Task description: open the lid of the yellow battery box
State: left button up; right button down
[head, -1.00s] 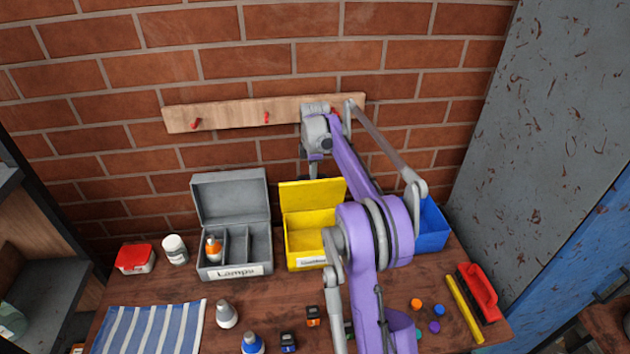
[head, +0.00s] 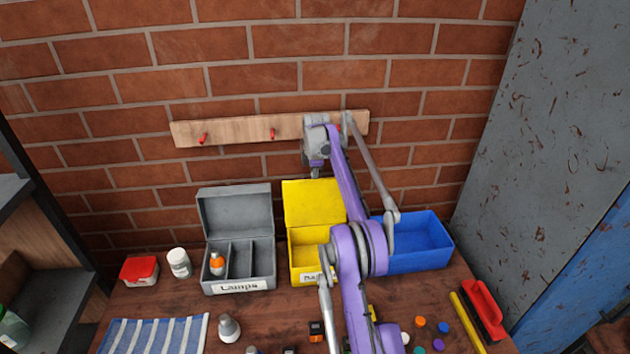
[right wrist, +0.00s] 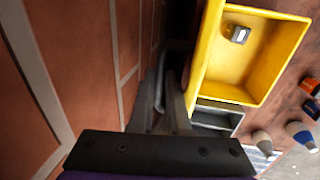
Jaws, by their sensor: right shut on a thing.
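The yellow battery box (head: 304,277) stands on the bench, its front label partly hidden by my right arm. Its lid (head: 312,203) is raised and stands roughly upright at the back of the box, near the brick wall. My right gripper (head: 315,172) is at the lid's top edge and is shut on the lid; the exact contact is hard to see. In the right wrist view, the gripper's fingers (right wrist: 165,105) are close together beside the yellow box (right wrist: 250,55), whose open inside holds a small grey-white item (right wrist: 239,34). My left gripper is not in view.
An open grey Lamps box (head: 238,277) stands to the left and a blue bin (head: 425,245) to the right. A wooden peg rail (head: 230,131) is on the wall behind. Small parts, a striped cloth (head: 150,335) and a red brush (head: 484,308) lie in front.

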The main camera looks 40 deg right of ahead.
jog(key=shift+w+d+r, duration=0.1)
jog(key=shift+w+d, duration=0.15)
jog(key=shift+w, duration=0.05)
jog(key=c, duration=1)
grip_release()
jog(key=shift+w, duration=0.1)
jog(key=shift+c, duration=0.2)
jog(key=shift+o, duration=0.8)
jog(key=shift+w+f, duration=0.15)
jog(key=shift+f, duration=0.15)
jog(key=shift+f, duration=0.1)
jog(key=shift+s+a, duration=0.1)
jog(key=shift+s, duration=0.15)
